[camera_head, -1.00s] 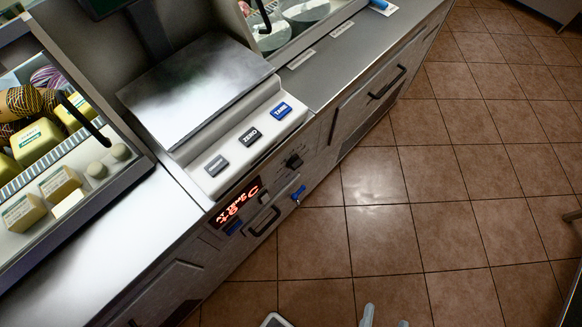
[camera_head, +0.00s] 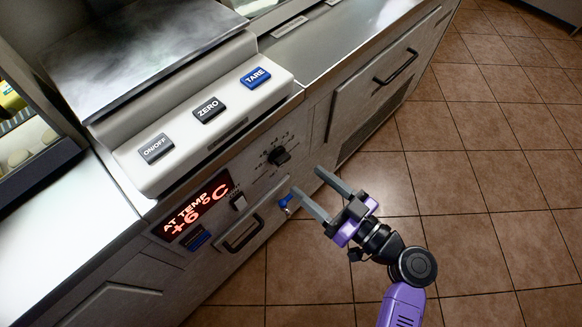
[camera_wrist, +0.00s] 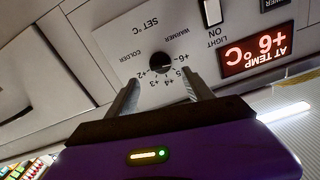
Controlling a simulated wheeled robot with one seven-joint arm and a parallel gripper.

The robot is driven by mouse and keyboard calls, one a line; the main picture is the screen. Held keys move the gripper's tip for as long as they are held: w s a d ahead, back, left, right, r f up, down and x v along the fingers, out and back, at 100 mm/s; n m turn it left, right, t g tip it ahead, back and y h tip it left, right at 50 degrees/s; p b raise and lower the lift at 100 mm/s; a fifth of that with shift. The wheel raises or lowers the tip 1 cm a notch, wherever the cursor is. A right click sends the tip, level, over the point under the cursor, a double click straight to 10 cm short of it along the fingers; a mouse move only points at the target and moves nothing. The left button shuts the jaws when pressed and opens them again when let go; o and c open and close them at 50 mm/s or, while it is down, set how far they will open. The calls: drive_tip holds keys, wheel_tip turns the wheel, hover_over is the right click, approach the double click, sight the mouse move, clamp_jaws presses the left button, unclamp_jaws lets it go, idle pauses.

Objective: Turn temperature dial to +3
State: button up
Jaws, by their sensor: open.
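The temperature dial (camera_head: 279,156) is a small dark knob on the grey counter front, right of the display. The wrist view shows the dial (camera_wrist: 162,63) upside down, with "SET °C", "COLDER", "WARMER" and numbers including +2, +3, +4 and +6 around it. Its pointer is too small to read surely. The red display (camera_head: 197,210) reads "AT TEMP +6°C"; it also shows in the wrist view (camera_wrist: 257,50). My gripper (camera_head: 306,180) is open and empty, just in front of the panel. In the wrist view, its fingertips (camera_wrist: 160,78) lie either side of the dial's lower edge, apart from it.
A light switch (camera_head: 239,202) sits between display and dial. A blue key (camera_head: 286,201) and a dark drawer handle (camera_head: 243,234) are below. A scale with ON/OFF, ZERO and TARE buttons (camera_head: 208,108) sits above. The tiled floor (camera_head: 480,150) at right is clear.

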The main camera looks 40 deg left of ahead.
sight(285, 162)
drive_tip(key=a, duration=0.7)
drive_tip(key=shift+w+a, duration=0.25)
drive_tip(key=shift+a, duration=0.05)
drive_tip(key=shift+c, duration=0.2)
clamp_jaws()
